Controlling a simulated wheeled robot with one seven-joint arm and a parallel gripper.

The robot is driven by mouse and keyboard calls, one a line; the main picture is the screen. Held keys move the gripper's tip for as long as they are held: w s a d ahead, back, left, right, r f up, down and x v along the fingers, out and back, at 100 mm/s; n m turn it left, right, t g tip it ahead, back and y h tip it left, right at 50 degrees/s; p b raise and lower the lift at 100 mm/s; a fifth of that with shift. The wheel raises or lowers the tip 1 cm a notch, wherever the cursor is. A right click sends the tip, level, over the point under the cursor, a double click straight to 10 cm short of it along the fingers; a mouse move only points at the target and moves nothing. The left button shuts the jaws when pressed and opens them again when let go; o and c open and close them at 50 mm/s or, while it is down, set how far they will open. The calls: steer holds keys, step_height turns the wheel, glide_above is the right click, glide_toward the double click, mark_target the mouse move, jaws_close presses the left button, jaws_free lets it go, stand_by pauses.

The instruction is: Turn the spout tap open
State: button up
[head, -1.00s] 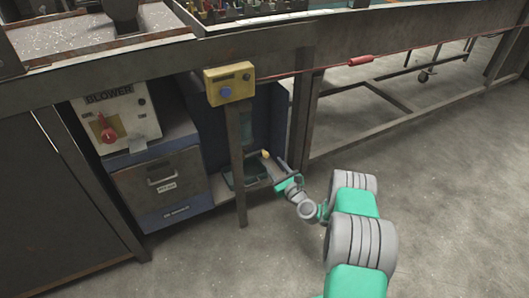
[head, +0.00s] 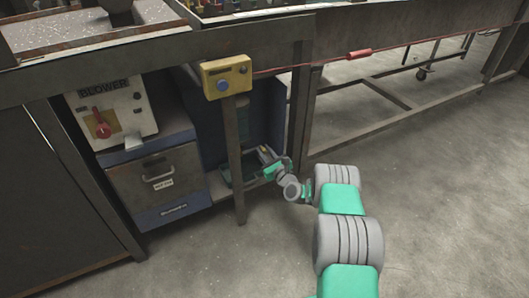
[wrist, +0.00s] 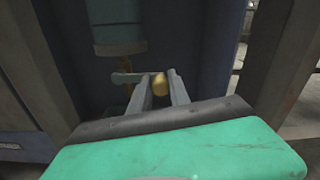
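The spout tap appears as a rounded brass piece (wrist: 159,82) in the wrist view, with a grey lever-like bar (wrist: 130,78) to its left and a brass stem below a teal cylinder (wrist: 120,35). My gripper (wrist: 161,88) has its two fingers a little apart, one on each side of the brass piece. I cannot tell whether they touch or press on it. In the head view, my gripper (head: 268,160) reaches into the dark bay under the bench, close to a small yellowish piece (head: 264,149). The tap is mostly hidden there.
A steel post with a yellow button box (head: 227,78) stands in front of the bay, left of my gripper. A bench leg (head: 300,110) is close on the right. The blower panel (head: 112,108) and a drawer cabinet (head: 160,185) are at left. Open floor lies right.

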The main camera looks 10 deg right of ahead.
jaws_close()
stand_by(0.9)
